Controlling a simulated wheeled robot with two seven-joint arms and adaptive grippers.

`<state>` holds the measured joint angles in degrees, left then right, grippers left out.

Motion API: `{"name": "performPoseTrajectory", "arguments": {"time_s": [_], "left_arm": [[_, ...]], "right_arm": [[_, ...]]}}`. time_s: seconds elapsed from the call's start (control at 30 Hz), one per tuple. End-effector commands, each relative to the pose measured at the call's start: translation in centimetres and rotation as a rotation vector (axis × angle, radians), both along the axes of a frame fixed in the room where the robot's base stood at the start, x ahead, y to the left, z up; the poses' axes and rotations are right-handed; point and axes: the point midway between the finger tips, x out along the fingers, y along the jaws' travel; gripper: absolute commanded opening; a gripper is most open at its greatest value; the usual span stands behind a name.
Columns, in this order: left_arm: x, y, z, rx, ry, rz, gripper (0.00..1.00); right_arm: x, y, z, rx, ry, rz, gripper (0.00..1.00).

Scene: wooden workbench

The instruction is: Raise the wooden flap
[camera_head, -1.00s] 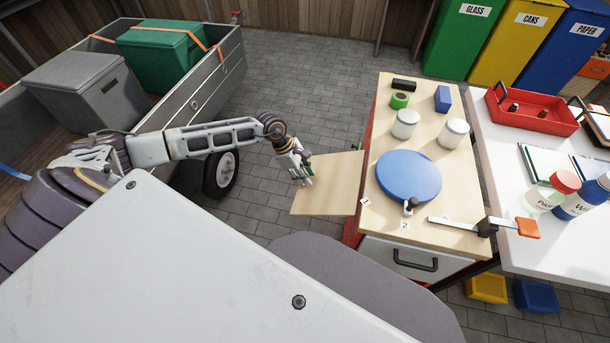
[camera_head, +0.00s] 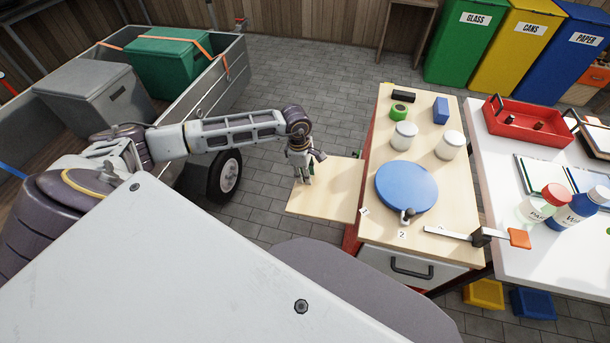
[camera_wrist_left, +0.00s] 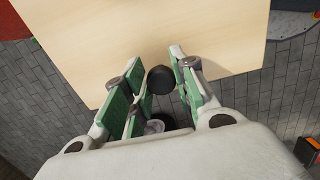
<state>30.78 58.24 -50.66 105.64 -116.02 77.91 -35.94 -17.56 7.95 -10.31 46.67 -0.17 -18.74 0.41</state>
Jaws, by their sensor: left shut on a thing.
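The wooden flap (camera_head: 325,203) is a pale board along the left side of the workbench (camera_head: 378,228). It sticks out leftward over the floor and looks near level with the bench top; its exact tilt is hard to tell. My left gripper (camera_head: 303,178) is at the flap's outer end, its arm coming in from the left. In the left wrist view, a dark round knob (camera_wrist_left: 160,79) sits between the fingers of the left gripper (camera_wrist_left: 163,92), near the edge of the flap (camera_wrist_left: 140,35). The fingers are shut on it. My right gripper is not seen.
A blue disc (camera_head: 406,187), two white-lidded jars, a green roll and a clamp (camera_head: 480,237) stand on the bench top. A grey cart (camera_head: 200,95) with boxes is at the left, its wheel (camera_head: 225,175) near my left arm. Paved floor lies between.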

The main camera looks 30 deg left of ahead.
Motion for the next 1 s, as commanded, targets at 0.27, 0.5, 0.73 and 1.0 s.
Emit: {"name": "performPoseTrajectory", "arguments": {"time_s": [0.27, 0.5, 0.73, 1.0], "left_arm": [[0.2, -0.4, 1.9, 0.081, 0.02, -0.001, 0.0], [0.2, -0.5, 2.2, 0.102, 0.027, -0.001, 0.0], [0.2, -0.5, 2.2, 0.102, 0.027, 0.0, 0.0], [0.2, -0.5, 2.1, 0.103, 0.029, -0.001, 0.48]], "right_arm": [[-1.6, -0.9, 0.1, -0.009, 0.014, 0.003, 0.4], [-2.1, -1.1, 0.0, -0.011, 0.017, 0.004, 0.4], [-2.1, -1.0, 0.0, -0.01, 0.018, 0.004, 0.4], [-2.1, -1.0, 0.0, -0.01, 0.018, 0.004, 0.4]]}}
